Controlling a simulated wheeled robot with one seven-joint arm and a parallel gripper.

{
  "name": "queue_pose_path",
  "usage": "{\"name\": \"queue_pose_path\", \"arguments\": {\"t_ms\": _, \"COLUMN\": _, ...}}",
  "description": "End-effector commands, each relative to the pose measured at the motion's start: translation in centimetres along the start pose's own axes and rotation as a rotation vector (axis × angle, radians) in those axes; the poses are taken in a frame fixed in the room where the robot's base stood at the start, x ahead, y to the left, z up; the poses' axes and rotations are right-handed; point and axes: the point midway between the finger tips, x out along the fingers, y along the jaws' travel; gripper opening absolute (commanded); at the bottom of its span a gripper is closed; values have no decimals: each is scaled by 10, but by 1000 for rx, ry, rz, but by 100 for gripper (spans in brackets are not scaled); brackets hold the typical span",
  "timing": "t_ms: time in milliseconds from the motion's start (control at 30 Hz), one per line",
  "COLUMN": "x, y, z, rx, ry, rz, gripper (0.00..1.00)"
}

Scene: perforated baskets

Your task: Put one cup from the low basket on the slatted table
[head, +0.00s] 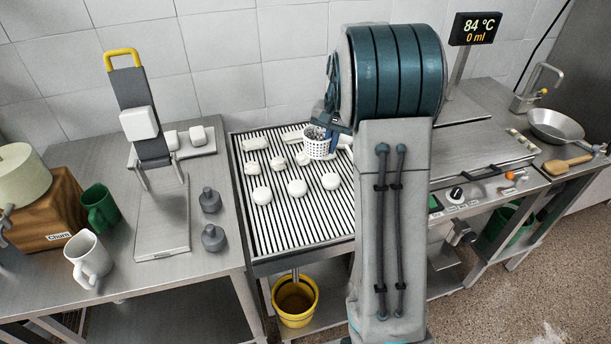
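The slatted table (275,229) stands in the middle, with dark gaps between its pale slats. A small white perforated cup (319,149) is over its back right part, upright or nearly so. I cannot tell whether it rests on the slats or hangs just above them. My gripper (328,121) is at the cup's upper rim, partly hidden by my arm. Its fingers are too small to show whether they grip the rim. I see no low basket that I can make out; my arm hides part of the scene.
Several white rounded lumps (297,188) lie on the slats, left and in front of the cup. A yellow bucket (296,321) stands below. A tall press-like stand (140,115), a green mug (99,207) and a white jug (88,257) are on the left counter. The front slats are clear.

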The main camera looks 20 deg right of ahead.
Motion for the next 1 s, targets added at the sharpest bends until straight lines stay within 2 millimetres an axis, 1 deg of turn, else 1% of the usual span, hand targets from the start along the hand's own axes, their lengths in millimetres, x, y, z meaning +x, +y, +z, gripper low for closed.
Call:
{"name": "queue_pose_path", "arguments": {"t_ms": 33, "x": 12, "y": 1, "z": 0, "rx": 0, "ry": -1, "rz": 0, "gripper": 0}}
{"name": "queue_pose_path", "arguments": {"t_ms": 133, "x": 23, "y": 2, "z": 0, "rx": -1, "ry": -1, "rz": 0, "gripper": 0}}
{"name": "queue_pose_path", "arguments": {"t_ms": 400, "x": 64, "y": 5, "z": 1, "rx": -4, "ry": -1, "rz": 0, "gripper": 0}}
{"name": "queue_pose_path", "arguments": {"t_ms": 500, "x": 71, "y": 6, "z": 1, "rx": -4, "ry": -1, "rz": 0, "gripper": 0}}
{"name": "queue_pose_path", "arguments": {"t_ms": 633, "x": 76, "y": 6, "z": 4, "rx": -4, "ry": -1, "rz": 0, "gripper": 0}}
{"name": "queue_pose_path", "arguments": {"t_ms": 767, "x": 84, "y": 4, "z": 20, "rx": -7, "ry": -3, "rz": 0, "gripper": 0}}
{"name": "queue_pose_path", "arguments": {"t_ms": 1000, "x": 112, "y": 0, "z": 68, "rx": -7, "ry": -5, "rz": 1, "gripper": 0}}
